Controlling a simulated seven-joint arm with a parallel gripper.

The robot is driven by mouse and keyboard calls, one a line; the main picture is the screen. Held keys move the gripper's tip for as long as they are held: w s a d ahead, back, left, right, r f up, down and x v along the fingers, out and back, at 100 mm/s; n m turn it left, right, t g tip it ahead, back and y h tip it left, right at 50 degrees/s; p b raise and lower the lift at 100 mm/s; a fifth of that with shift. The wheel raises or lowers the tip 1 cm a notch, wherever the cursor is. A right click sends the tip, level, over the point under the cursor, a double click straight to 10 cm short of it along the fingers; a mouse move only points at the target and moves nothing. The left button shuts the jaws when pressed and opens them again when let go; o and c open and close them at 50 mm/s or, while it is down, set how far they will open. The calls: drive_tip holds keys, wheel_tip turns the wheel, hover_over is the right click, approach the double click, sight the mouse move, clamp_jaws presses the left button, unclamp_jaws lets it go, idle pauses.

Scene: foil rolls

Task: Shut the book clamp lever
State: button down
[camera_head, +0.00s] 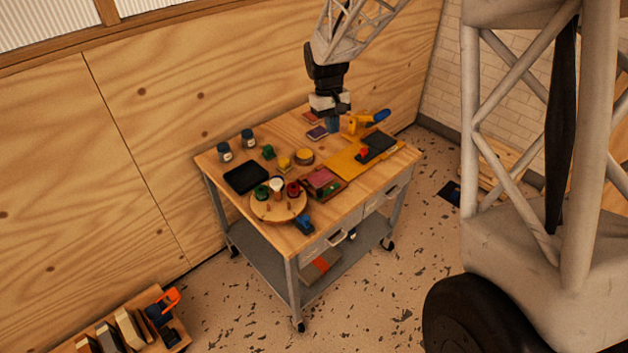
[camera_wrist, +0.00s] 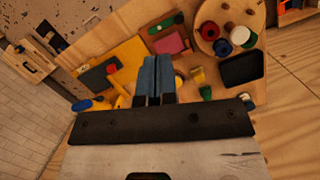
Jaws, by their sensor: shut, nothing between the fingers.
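The book clamp appears to be the yellow fixture (camera_head: 356,124) at the back right of the workbench. Its yellow lever ends in a blue grip (camera_head: 381,115) that sticks out to the right; the grip also shows at the left in the wrist view (camera_wrist: 98,106). A red part (camera_head: 363,152) sits over a dark book-like slab (camera_head: 377,147) on a yellow board (camera_head: 346,165). My gripper (camera_head: 333,126) hangs above the back of the bench, left of the lever and apart from it. Its blue fingers are shut and empty in the wrist view (camera_wrist: 155,78), partly hiding the clamp.
A round wooden tray (camera_head: 278,212) with several spools stands at the front left. A black tray (camera_head: 246,178), jars (camera_head: 248,138) and small coloured items lie at the left and middle. A pink block (camera_head: 320,181) lies near the front. The plywood wall (camera_head: 170,110) rises close behind the bench.

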sight(328, 188)
drive_tip(key=w+a+f+n, duration=0.1)
drive_tip(key=w+a+f, duration=0.3)
drive_tip(key=f, duration=0.3)
drive_tip(key=w+a+f+n+g+h, duration=0.1)
drive_tip(key=w+a+f, duration=0.3)
drive_tip(key=f, duration=0.3)
drive_tip(key=shift+w+a+f, duration=0.35)
drive_tip(key=shift+w+a, duration=0.05)
drive_tip(key=shift+a, duration=0.35)
drive_tip(key=shift+f, duration=0.15)
drive_tip(key=x, duration=0.9)
drive_tip(key=shift+s+d, duration=0.1)
drive_tip(key=shift+s, duration=0.15)
drive_tip(key=shift+s+d+f, duration=0.3)
drive_tip(key=shift+s+d, duration=0.2)
drive_tip(key=shift+s, duration=0.2)
drive_tip(key=shift+s+d+f, duration=0.1)
drive_tip(key=shift+s+d, duration=0.65)
drive_tip(key=shift+s, duration=0.25)
